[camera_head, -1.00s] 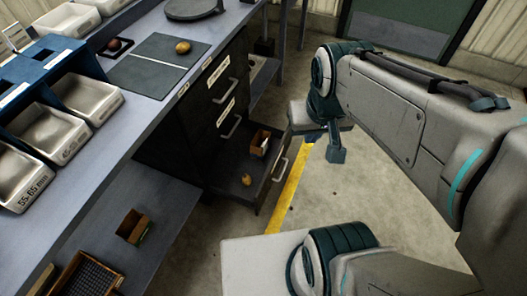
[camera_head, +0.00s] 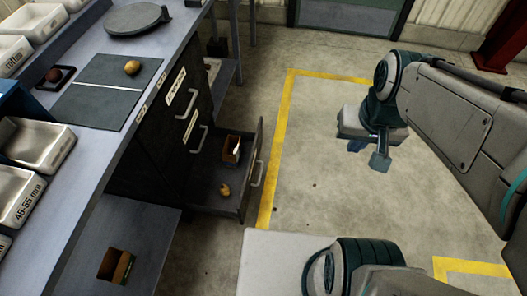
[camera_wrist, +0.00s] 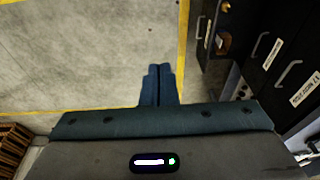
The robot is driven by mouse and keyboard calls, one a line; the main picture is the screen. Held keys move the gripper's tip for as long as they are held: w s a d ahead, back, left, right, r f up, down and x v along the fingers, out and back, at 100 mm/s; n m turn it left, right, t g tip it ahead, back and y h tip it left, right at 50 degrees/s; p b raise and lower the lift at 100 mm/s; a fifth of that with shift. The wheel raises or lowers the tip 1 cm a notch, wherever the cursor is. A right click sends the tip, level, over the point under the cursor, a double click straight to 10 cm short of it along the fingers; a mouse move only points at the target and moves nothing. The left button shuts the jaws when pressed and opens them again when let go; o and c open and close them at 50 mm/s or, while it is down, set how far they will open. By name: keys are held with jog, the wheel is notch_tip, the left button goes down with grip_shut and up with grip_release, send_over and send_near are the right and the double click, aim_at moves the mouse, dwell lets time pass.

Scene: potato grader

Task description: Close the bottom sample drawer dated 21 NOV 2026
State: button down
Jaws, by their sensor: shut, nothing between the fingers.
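The bottom sample drawer (camera_head: 236,180) stands open, pulled out from the dark cabinet under the bench. A potato (camera_head: 224,190) and a small open box (camera_head: 231,149) lie in it. Its metal handle (camera_head: 258,173) is on the outer front; its date label cannot be read. The two drawers above it are shut. In the wrist view, my gripper (camera_wrist: 159,70) is shut and empty, its blue fingers together over bare floor. The open drawer's handle (camera_wrist: 208,33) shows to the right of the fingers, apart from them.
The bench top holds a grey mat with a potato (camera_head: 132,68), a round scale (camera_head: 133,19) and labelled trays (camera_head: 37,145). A lower shelf (camera_head: 140,225) carries a small box (camera_head: 115,265). The floor in front of the drawer is clear, marked by a yellow line (camera_head: 279,133).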

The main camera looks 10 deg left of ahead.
jog(key=w+a+f+m+g+y+b, duration=0.25)
jog(key=f+b, duration=0.35)
jog(key=f, duration=0.5)
jog(key=w+a+f+m+g+y+b, duration=0.1)
jog(key=a+f+m+g+y+b, duration=0.3)
jog(key=f, duration=0.7)
jog(key=w+a+f+g+y+b, duration=0.1)
jog(key=w+f+y+b, duration=0.1)
jog(key=f+b, duration=0.7)
jog(key=m+t+y+b, duration=0.7)
jog(key=m+y+b, duration=0.2)
jog(key=m+b, duration=0.25)
send_near(242, 201)
jog(key=shift+g, duration=0.25)
jog(key=a+b, duration=0.1)
jog(key=a+f+b, duration=0.1)
jog(key=a, duration=0.1)
jog(key=w+a+b, duration=0.1)
jog(key=a, duration=0.1)
jog(key=shift+a+f, duration=0.15)
jog(key=shift+f, duration=0.1)
jog(key=shift+a+r+m+b, duration=0.15)
jog(key=shift+a+m+b, duration=0.25)
jog(key=shift+a, duration=0.35)
jog(key=shift+w, duration=0.1)
